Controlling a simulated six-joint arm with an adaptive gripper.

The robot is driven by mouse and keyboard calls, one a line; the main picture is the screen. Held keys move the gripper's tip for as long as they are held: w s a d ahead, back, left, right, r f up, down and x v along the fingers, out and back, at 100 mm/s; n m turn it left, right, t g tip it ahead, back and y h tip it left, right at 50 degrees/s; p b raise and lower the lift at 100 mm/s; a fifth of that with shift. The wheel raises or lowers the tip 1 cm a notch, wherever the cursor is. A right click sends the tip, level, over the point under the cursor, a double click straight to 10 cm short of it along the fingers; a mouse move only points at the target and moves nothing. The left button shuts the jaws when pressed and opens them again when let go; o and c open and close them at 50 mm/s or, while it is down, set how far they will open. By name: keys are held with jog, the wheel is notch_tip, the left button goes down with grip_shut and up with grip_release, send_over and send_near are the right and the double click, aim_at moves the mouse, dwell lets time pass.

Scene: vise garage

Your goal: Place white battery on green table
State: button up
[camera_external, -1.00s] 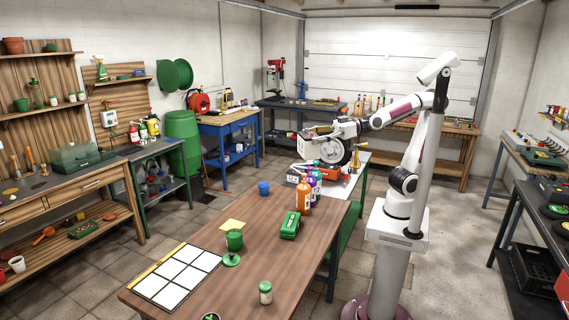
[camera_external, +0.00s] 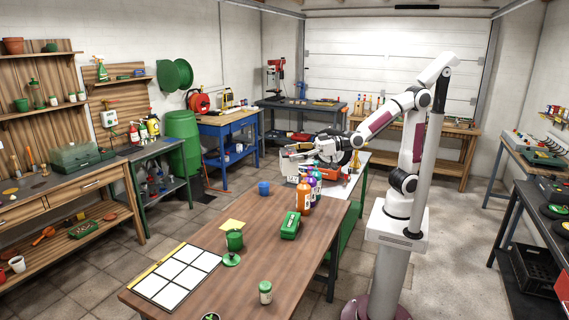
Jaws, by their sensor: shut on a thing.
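My gripper (camera_external: 308,154) is small in view, over the far end of the brown table, where it meets the green table. It points left and seems shut on the white battery (camera_external: 289,163), a pale boxy thing at its fingertips. The fingers' grip is too small to see clearly. The battery is partly behind the bottles, and I cannot tell whether it touches the surface below. The green table (camera_external: 344,231) has a green frame and a pale top, and stands behind the brown table.
Orange and purple bottles (camera_external: 304,196) stand close in front of my gripper. A green box (camera_external: 290,225) lies nearer on the brown table (camera_external: 250,285). A red-orange tool (camera_external: 328,172) sits under the gripper. A blue cup (camera_external: 263,188) is to the left.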

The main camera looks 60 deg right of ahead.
jog(key=w+f+m+t+h, duration=0.1)
jog(key=w+f, duration=0.4)
jog(key=f, duration=0.8)
jog(key=w+d+f+m+h, duration=0.1)
jog(key=w+f, duration=0.4)
jog(key=f, duration=0.7)
jog(key=shift+f+t+h, duration=0.3)
jog(key=shift+f+t, duration=0.1)
jog(key=shift+d+f, duration=0.1)
jog(key=shift+f, duration=2.8)
jog(key=shift+f, duration=0.1)
jog(key=shift+s+f, duration=0.1)
jog(key=shift+f, duration=1.9)
jog(key=shift+f, duration=0.1)
jog(key=o, duration=2)
jog(key=shift+f, duration=0.15)
